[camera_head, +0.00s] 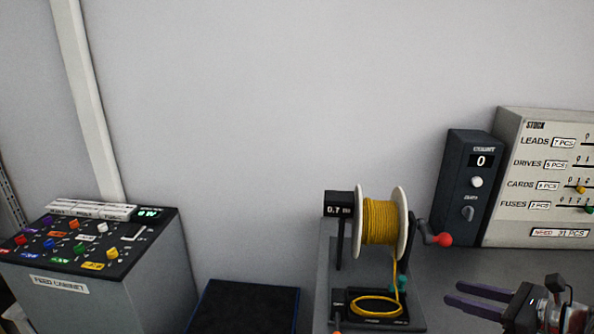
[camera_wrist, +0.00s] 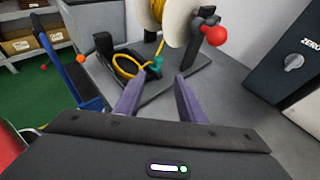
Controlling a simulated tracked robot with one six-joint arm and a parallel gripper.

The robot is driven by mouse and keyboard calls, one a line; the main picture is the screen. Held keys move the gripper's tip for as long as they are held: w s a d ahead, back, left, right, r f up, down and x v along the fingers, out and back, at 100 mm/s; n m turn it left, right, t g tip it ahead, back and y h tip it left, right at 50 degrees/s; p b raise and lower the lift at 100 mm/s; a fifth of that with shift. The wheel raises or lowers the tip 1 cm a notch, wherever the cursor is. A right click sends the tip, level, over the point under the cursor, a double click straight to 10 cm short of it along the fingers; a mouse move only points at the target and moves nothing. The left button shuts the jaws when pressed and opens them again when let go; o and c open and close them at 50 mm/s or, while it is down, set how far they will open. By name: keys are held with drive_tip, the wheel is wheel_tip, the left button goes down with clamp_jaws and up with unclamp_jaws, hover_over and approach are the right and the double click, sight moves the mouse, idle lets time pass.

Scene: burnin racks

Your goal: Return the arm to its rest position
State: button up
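My gripper (camera_head: 480,301) is at the lower right of the head view, with its two purple fingers pointing left and spread apart. In the wrist view my gripper (camera_wrist: 158,97) shows both fingers apart with nothing between them. It is in front of the yellow wire spool's stand and appears clear of it.
A yellow wire spool (camera_head: 380,222) with a red-knobbed crank (camera_head: 440,240) stands on the grey bench. A dark counter box (camera_head: 468,185) and a stock panel (camera_head: 545,180) are to its right. A feed cabinet (camera_head: 160,285) stands left. Shelves with boxes (camera_wrist: 30,40) show behind.

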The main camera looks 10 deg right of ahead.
drive_tip(key=s+a+f+n+g+h, duration=0.2)
drive_tip(key=s+a+f+n+g, duration=0.4)
drive_tip(key=s+a+n+g, duration=0.5)
drive_tip(key=w+a+r+n+t+h, duration=0.1)
drive_tip(key=a+r+n+t+h, duration=0.1)
drive_tip(key=a+r+n, duration=0.3)
drive_tip(key=w+a+r+n+t+h, duration=0.1)
drive_tip(key=a+r+n, duration=0.4)
drive_tip(key=a+n, duration=0.8)
drive_tip(key=shift+w+a+r+n+t+h, duration=0.25)
drive_tip(key=shift+a+r+n+t+h, duration=0.25)
drive_tip(key=shift+t, duration=0.4)
drive_tip(key=shift+d+f, duration=0.1)
drive_tip(key=shift+d, duration=0.05)
drive_tip(key=shift+c, duration=0.6)
